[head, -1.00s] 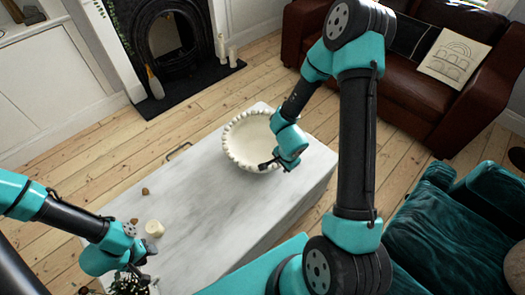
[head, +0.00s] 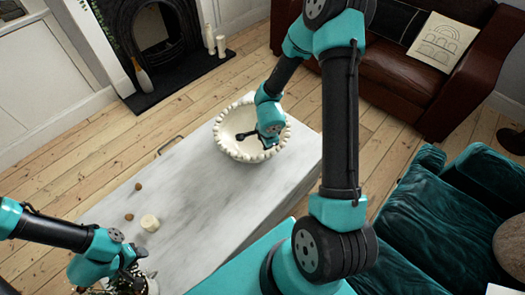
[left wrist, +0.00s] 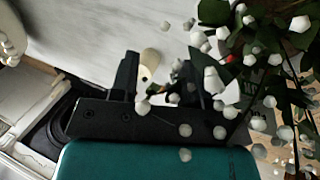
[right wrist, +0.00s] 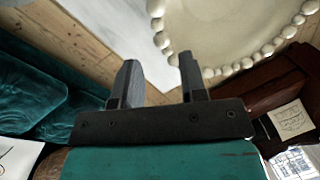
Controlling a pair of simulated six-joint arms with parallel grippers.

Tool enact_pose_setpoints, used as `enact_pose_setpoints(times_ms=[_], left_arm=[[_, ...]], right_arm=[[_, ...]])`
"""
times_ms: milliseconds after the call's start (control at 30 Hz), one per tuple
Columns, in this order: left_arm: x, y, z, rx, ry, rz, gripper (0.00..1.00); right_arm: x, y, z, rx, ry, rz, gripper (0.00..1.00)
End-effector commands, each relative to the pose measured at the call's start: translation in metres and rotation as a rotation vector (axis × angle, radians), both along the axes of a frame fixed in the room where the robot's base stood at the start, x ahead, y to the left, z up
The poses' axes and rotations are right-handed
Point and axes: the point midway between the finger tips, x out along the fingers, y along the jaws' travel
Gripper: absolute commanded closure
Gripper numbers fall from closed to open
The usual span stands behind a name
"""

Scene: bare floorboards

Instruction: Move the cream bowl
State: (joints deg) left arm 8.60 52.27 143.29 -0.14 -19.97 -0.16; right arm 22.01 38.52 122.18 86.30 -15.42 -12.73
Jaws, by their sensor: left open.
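The cream bowl (head: 232,145), round with a beaded rim, sits upright on the pale marble-topped table (head: 185,190) toward its far end. My right gripper (head: 252,136) appears over the bowl's right side in the head view and hides part of its inside. In the right wrist view my right gripper (right wrist: 157,75) has its fingers apart with nothing between them, and the bowl's beaded rim (right wrist: 168,48) lies beyond the right finger. My left gripper (head: 138,268) is open at the table's near left, beside a plant with white berries (left wrist: 215,75).
A cream candle (head: 150,223) and two small brown nuts (head: 138,187) lie on the table's left part. The table's middle is clear. A teal armchair (head: 425,230) stands at right, a brown leather sofa (head: 390,80) behind, a fireplace (head: 150,40) at the back left.

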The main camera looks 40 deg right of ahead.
Motion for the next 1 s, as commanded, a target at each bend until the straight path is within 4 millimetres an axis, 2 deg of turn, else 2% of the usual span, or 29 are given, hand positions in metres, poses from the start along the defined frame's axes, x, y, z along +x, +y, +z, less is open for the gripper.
enact_pose_setpoints(times_ms=[267,1000], left_arm=[[0.0,0.0,0.0,0.0,0.0,0.0,0.57],[0.0,0.0,0.0,0.0,0.0,0.0,0.57]], right_arm=[[0.006,0.0,-0.031,0.001,0.002,0.002,0.61],[0.028,-0.004,-0.133,0.001,0.002,0.001,0.61]])
